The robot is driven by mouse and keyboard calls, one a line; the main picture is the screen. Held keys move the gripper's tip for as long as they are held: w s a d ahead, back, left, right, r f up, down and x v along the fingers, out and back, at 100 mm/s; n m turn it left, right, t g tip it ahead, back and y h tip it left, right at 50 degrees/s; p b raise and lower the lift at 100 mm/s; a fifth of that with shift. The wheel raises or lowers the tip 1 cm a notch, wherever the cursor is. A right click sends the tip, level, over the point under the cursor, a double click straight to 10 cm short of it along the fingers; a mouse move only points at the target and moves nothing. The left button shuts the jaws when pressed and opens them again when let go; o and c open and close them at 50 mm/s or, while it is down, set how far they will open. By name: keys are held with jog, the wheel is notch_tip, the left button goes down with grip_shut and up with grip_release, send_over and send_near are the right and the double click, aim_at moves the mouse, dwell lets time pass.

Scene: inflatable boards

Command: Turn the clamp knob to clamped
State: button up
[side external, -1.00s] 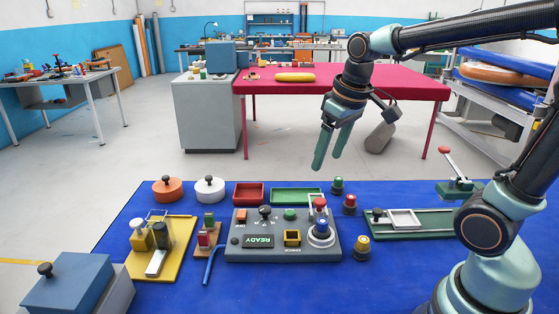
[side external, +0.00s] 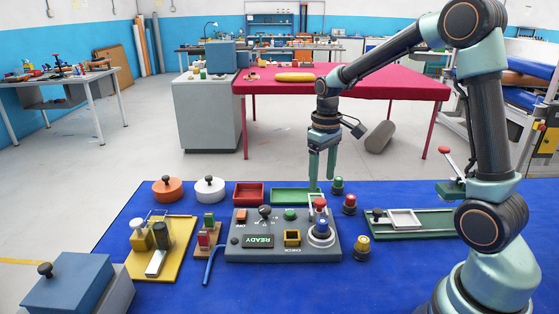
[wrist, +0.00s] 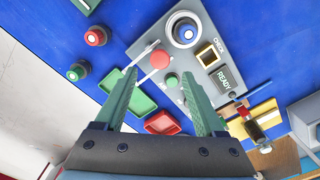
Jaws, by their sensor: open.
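A grey control panel (side external: 240,252) lies on the blue mat. On it are a black-topped knob (side external: 265,212), a green button (side external: 290,214), a red ball-topped handle (side external: 320,202) and a blue-ringed round control (side external: 321,232). I cannot read which one is labelled as the clamp knob. My gripper (side external: 322,183) is open and empty, pointing down above the panel's back right edge. In the wrist view the red ball (wrist: 160,58) shows between and just beyond my fingertips (wrist: 160,75), with the green button (wrist: 172,79) close by. The black-topped knob is not clearly seen there.
Red (side external: 249,194) and green (side external: 290,196) trays lie behind the panel. Green (side external: 338,186), red (side external: 350,203) and yellow (side external: 362,246) buttons stand to its right. A yellow fixture board (side external: 180,262) is at left, a green slide fixture (side external: 425,233) at right.

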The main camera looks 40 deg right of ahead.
aim_at(320, 200)
jog(key=shift+f, duration=3.2)
grip_shut()
